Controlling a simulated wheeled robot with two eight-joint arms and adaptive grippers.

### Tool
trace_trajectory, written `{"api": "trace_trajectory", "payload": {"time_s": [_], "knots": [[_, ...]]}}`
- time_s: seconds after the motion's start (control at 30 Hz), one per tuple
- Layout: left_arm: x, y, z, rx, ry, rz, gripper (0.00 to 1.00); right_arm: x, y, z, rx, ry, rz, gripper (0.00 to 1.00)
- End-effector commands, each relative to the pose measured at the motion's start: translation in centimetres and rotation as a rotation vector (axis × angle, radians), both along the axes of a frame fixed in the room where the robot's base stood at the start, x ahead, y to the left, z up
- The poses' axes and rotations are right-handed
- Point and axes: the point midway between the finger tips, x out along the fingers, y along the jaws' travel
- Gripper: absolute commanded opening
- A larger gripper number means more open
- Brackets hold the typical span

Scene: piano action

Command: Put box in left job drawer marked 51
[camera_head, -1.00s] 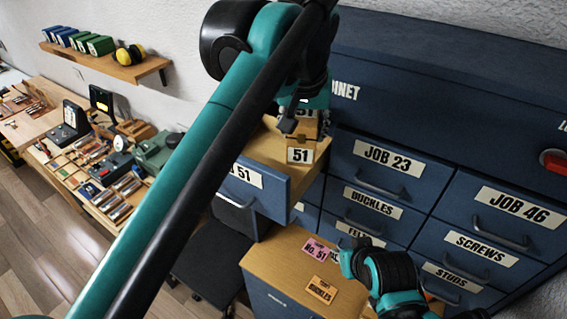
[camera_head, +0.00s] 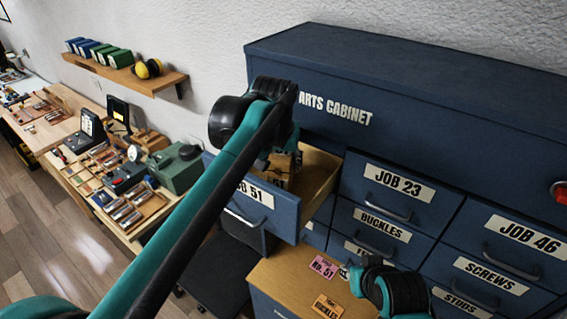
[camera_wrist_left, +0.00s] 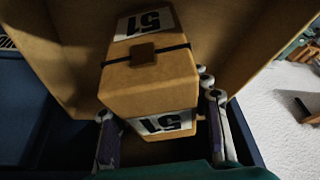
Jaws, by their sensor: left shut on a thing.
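The cardboard box with labels reading 51 and a dark strap (camera_wrist_left: 150,75) is between the two fingers of my left gripper (camera_wrist_left: 160,125) in the left wrist view. The fingers are shut on its sides. In the head view the left gripper (camera_head: 283,160) is inside the open drawer marked 51 (camera_head: 265,205), and the box (camera_head: 278,182) is low between the drawer's wooden walls, mostly hidden by my arm. I cannot tell whether its underside touches the drawer floor. My right gripper (camera_head: 368,272) is at the bottom of the head view, its fingers unclear.
The blue parts cabinet (camera_head: 420,85) has closed drawers, including JOB 23 (camera_head: 385,195) and JOB 46 (camera_head: 515,240). A wooden-topped stand (camera_head: 285,272) with a pink card and an orange card is below the open drawer. A workbench with tools (camera_head: 120,200) stands at left.

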Motion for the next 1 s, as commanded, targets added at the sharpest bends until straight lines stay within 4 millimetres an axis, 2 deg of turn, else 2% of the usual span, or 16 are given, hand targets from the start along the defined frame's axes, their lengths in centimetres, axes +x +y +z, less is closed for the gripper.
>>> {"api": "trace_trajectory", "payload": {"time_s": [0.1, 0.47, 0.5, 0.53, 0.57, 0.83, 1.0], "knots": [[0.0, 0.0, -0.8, 0.000, 0.000, 0.000, 0.11, 0.0, 0.0, 0.2, 0.000, 0.000, 0.000, 0.30], [0.0, 0.0, -1.3, 0.000, 0.000, 0.000, 0.11, 0.0, 0.0, -0.1, 0.000, 0.000, 0.000, 0.30], [0.0, 0.0, -1.2, 0.000, 0.000, 0.000, 0.58, 0.0, 0.0, 0.0, 0.000, 0.000, 0.000, 0.30], [0.0, 0.0, -1.2, 0.000, 0.000, 0.000, 0.66, 0.0, 0.0, 0.0, 0.000, 0.000, 0.000, 0.30], [0.0, 0.0, -1.2, 0.000, 0.000, 0.000, 0.68, 0.0, 0.0, 0.0, 0.000, 0.000, 0.000, 0.30], [0.0, 0.0, -1.1, 0.000, 0.000, 0.000, 0.68, 0.0, 0.0, 0.0, 0.000, 0.000, 0.000, 0.30], [-0.4, 0.1, 0.1, 0.000, 0.000, 0.000, 0.68, 0.0, 0.0, 0.0, 0.000, 0.000, 0.000, 0.30]]}}
